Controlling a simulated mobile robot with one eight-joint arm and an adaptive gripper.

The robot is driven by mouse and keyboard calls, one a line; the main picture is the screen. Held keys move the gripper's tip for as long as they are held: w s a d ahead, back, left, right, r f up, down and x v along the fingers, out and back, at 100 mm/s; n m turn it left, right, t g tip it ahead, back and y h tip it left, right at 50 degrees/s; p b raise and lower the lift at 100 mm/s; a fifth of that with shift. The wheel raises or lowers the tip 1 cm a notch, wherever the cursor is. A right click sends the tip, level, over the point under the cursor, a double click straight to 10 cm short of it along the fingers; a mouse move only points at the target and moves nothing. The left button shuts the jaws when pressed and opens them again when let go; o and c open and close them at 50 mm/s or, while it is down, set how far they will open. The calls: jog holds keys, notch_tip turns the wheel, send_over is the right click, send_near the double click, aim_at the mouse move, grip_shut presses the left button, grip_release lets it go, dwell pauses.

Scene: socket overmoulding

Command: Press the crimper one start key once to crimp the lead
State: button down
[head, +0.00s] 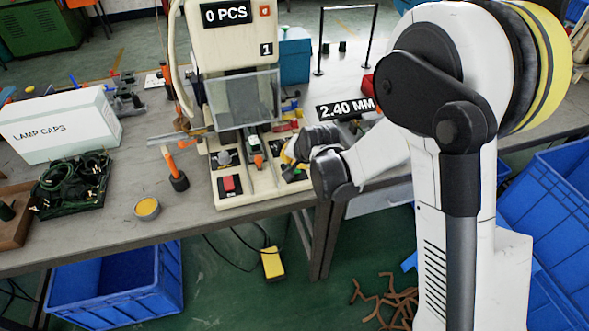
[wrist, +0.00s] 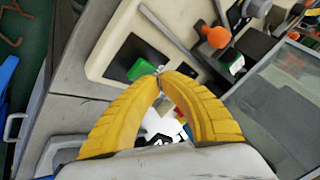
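Crimper one (head: 237,95) is a cream machine on the bench, with a display reading "0 PCS" and a "1" label. In the wrist view a green key (wrist: 140,69) sits on a black panel of the cream base (wrist: 112,38); I take it for the start key. My gripper (wrist: 160,74) has its yellow fingertips drawn together just beside the green key. Contact with the key cannot be told. In the head view my gripper (head: 292,152) is at the right side of the machine's base, partly hidden by my wrist. The lead cannot be made out.
A red key (head: 229,184) is on the base's front left. A clear guard (head: 243,98) hangs in front of the machine and also shows in the wrist view (wrist: 283,110). A "2.40 MM" sign (head: 345,108) stands right.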

jog(key=shift+f+b, duration=0.5)
dwell(0.7)
jog(key=shift+r, duration=0.15)
jog(key=shift+r+p, duration=0.6)
jog(key=shift+r, duration=0.2)
jog(key=shift+r+p, duration=1.75)
jog(key=shift+r, duration=0.85)
